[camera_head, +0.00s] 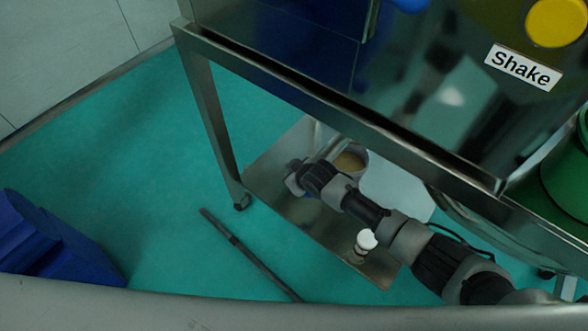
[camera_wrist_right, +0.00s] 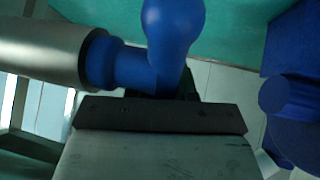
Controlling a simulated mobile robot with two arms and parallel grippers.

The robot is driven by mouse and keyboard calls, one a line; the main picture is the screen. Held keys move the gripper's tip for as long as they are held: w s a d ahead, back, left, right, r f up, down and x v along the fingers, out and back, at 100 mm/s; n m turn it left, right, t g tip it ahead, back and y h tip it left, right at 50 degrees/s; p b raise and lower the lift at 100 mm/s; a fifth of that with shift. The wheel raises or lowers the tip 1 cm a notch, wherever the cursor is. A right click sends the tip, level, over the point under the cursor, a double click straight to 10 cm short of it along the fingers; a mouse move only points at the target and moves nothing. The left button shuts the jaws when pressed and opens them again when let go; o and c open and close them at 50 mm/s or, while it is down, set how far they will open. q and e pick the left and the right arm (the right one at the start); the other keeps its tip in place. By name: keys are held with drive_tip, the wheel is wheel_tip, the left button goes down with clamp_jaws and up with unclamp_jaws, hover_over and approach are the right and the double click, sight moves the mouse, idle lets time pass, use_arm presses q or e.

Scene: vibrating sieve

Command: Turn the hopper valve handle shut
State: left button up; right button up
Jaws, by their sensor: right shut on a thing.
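The blue valve handle (camera_wrist_right: 172,40) shows in the right wrist view, with a rounded free end at the top. It joins a blue collar (camera_wrist_right: 118,63) on the end of a thick metal pipe (camera_wrist_right: 45,50). My right gripper (camera_wrist_right: 163,96) is at the lower part of the handle and shut on it; the dark fingertips are mostly hidden. In the head view my right arm (camera_head: 365,210) comes in from the lower right and reaches under the machine frame; the handle cannot be made out there. My left gripper is not in view.
In the head view, the steel machine frame (camera_head: 290,88) stands above my arm. Below is a metal shelf (camera_head: 275,185) with a round container (camera_head: 352,158) holding beige material and a white-topped object (camera_head: 366,241). A "Shake" label (camera_head: 523,68) and yellow disc (camera_head: 556,20) are at upper right.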

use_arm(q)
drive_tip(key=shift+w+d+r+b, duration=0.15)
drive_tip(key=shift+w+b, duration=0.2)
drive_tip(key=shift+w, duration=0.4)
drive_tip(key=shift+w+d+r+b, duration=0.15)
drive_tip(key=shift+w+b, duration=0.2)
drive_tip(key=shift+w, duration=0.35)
use_arm(e)
drive_tip(key=shift+s+d+f+n+g+h, duration=0.15)
drive_tip(key=shift+f+g+h, duration=0.2)
drive_tip(key=shift+g+h, duration=0.6)
drive_tip(key=shift+f+n+g+h, duration=0.1)
drive_tip(key=shift+f+g+h, duration=0.3)
drive_tip(key=shift+g+h, duration=0.6)
drive_tip(key=shift+s+d+f+n+g+h, duration=0.15)
drive_tip(key=shift+f+g+h, duration=0.35)
drive_tip(key=shift+h, duration=0.75)
drive_tip(key=shift+r, duration=0.15)
drive_tip(key=o, duration=0.6)
drive_tip(key=shift+w, duration=0.1)
drive_tip(key=shift+o, duration=0.2)
